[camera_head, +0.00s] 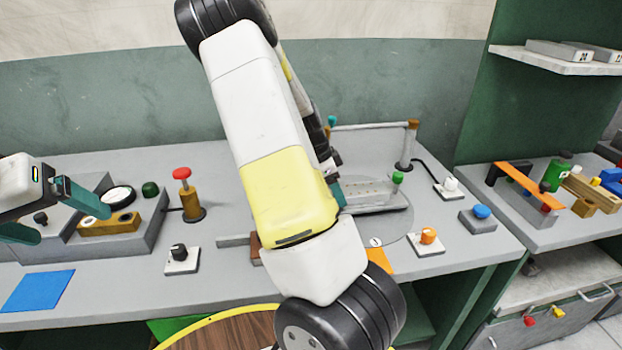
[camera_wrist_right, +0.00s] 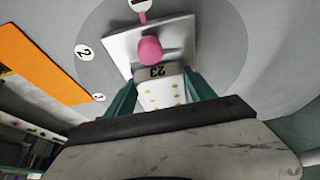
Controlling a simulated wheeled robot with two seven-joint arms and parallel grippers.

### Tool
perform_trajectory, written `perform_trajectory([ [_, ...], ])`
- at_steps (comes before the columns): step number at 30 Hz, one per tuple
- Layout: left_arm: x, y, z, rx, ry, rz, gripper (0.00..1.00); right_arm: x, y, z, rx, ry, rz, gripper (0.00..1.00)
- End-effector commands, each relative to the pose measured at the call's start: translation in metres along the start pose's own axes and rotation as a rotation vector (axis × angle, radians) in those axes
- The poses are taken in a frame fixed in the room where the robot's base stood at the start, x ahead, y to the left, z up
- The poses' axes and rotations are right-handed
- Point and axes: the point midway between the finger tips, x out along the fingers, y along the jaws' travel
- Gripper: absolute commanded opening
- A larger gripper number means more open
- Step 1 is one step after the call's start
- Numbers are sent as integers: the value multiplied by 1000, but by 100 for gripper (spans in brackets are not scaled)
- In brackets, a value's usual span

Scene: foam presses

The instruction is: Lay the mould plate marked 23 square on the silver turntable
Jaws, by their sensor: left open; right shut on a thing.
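In the right wrist view, the mould plate marked 23 (camera_wrist_right: 163,92) is pale with yellow dots and a dark-numbered label at its far end. My right gripper (camera_wrist_right: 160,98) is shut on it, a teal finger on each side. The plate is over the grey round turntable (camera_wrist_right: 225,50); I cannot tell whether it touches. A pale square piece with a pink knob (camera_wrist_right: 148,50) is just beyond the label. In the head view, my right arm hides part of the turntable (camera_head: 397,226). My left gripper (camera_head: 62,212) is open at the left, near a yellow block (camera_head: 108,224).
A red-topped post (camera_head: 183,190) and a black-knobbed switch (camera_head: 180,262) stand left of my right arm. An orange button (camera_head: 428,237) and a blue button (camera_head: 481,212) stand at the turntable's right. A bar frame (camera_head: 370,126) rises behind. A blue sheet (camera_head: 37,291) lies front left.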

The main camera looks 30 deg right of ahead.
Motion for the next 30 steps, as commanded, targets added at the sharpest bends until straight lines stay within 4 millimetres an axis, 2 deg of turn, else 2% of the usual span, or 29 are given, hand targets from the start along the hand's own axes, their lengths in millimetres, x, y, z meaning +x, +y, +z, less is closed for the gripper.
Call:
perform_trajectory([
  [4,0,0,0,0,0,0,85,1,0,0,0,1,-1,0],
  [5,0,0,0,0,0,0,85,1,0,1,-1,0,0,65],
  [8,0,0,0,0,0,0,85,1,0,1,-1,0,0,85],
  [20,0,0,0,0,0,0,85,-4,0,0,-1,-1,-2,85],
  [23,0,0,0,0,0,0,85,-18,-1,1,-1,-2,-5,85],
  [30,0,0,0,0,0,0,85,-69,-2,1,-2,-2,-7,85],
])
